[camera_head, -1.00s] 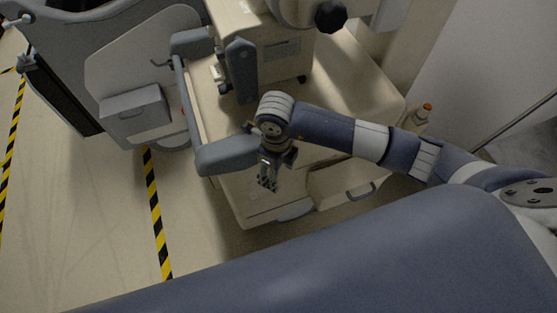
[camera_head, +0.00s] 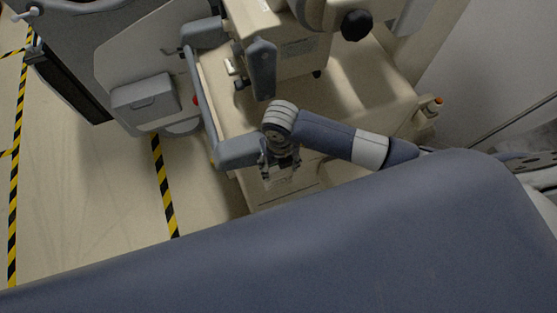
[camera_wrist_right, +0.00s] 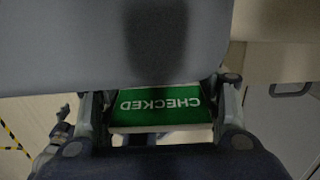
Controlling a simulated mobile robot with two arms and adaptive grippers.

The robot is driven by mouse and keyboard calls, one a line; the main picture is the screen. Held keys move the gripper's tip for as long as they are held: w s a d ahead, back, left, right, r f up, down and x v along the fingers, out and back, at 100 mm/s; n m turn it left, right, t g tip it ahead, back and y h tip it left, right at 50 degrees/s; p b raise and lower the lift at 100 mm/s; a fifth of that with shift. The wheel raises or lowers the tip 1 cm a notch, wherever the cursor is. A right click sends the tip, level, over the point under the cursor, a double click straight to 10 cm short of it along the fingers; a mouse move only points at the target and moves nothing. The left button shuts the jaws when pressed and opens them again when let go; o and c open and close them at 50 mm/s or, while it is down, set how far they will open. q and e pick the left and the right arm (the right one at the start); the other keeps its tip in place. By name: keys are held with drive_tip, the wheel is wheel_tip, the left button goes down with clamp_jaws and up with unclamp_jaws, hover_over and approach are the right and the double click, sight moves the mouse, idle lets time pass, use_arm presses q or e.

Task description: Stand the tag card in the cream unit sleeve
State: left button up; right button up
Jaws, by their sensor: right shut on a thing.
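The tag card (camera_wrist_right: 160,104) is green with white "CHECKED" lettering, upside down in the right wrist view. My right gripper (camera_wrist_right: 157,100) is shut on it, one finger at each side. In the head view my right gripper (camera_head: 280,168) is over the front of the cream cart, beside the grey end of its handle; the card cannot be made out clearly there. The cream unit (camera_head: 295,50) stands on the cart, behind my gripper and apart from it. I cannot make out its sleeve for certain. My left gripper is not in view.
The cart's grey handle (camera_head: 238,151) is close to my right gripper. A large grey surface (camera_wrist_right: 90,45) fills the upper wrist view, close to the card. A grey covered cart (camera_head: 120,55) stands at left. The floor between the striped tapes is clear.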

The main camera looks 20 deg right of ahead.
drive_tip(key=shift+f+b, duration=1.8)
drive_tip(key=shift+f, duration=0.45)
drive_tip(key=o, duration=1.1)
drive_tip(key=shift+c, duration=0.2)
wheel_tip(320, 180, up, 12)
drive_tip(key=shift+s+r, duration=0.1)
drive_tip(key=shift+s, duration=0.05)
